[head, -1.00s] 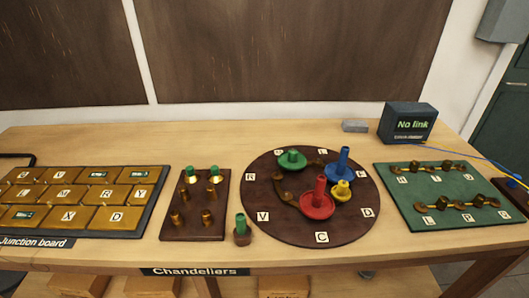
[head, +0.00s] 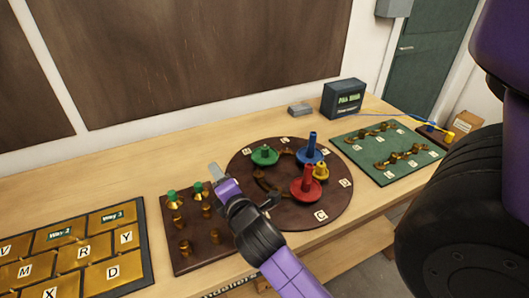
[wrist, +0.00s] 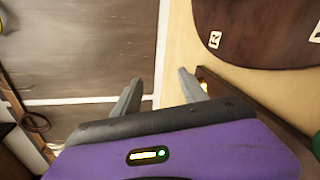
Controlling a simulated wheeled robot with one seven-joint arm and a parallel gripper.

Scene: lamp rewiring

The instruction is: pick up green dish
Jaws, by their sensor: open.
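The green dish (head: 265,156), with a short green stem, sits on the dark round board (head: 240,146) near its back left edge. A red dish (head: 306,188), a blue dish (head: 310,152) and a small yellow dish (head: 320,170) are on the same board. My gripper (head: 216,174) is open and empty, above the table left of the round board and apart from the green dish. In the wrist view its two grey fingers (wrist: 160,78) are spread with nothing between them. That view shows part of the round board (wrist: 262,45), but not the green dish.
A brown block (head: 185,262) with brass posts and green caps stands left of my gripper. Gold lettered tiles (head: 80,255) lie farther left. A green board (head: 372,170) and a dark display box (head: 344,98) are to the right. The table's back strip is mostly clear.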

